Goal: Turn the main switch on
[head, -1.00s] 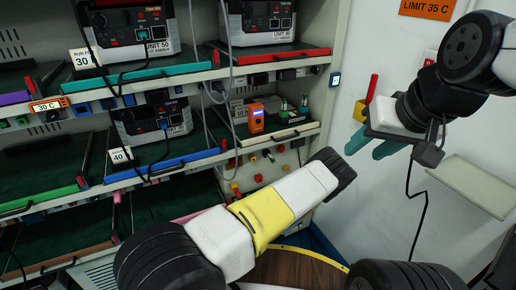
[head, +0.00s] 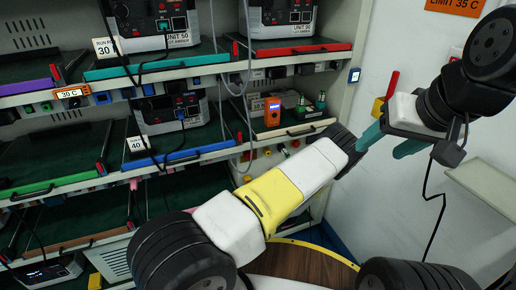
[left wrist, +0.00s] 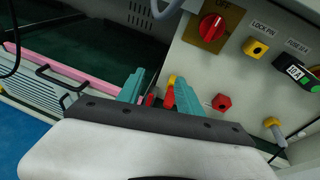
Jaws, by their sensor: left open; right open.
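In the left wrist view a red rotary switch (left wrist: 212,27) sits on a yellow plate under the word OFF, on a pale panel. I take it as the main switch; in the head view I cannot make it out, and my left arm covers part of that area. My left gripper (left wrist: 160,90) is open, its teal fingers pointing toward the panel, below and left of the switch and apart from it. Small red and yellow parts show between and behind the fingers. My left gripper is hidden in the head view. My right gripper (head: 389,143) is open and empty near the wall.
Right of the switch are a yellow lock pin (left wrist: 255,48), a green-and-black fuse part (left wrist: 298,74) and a red knob (left wrist: 221,102). A pink-edged tray (left wrist: 75,68) lies left. Racks hold units and an orange meter (head: 272,111). A red-handled yellow fixture (head: 385,95) is on the wall.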

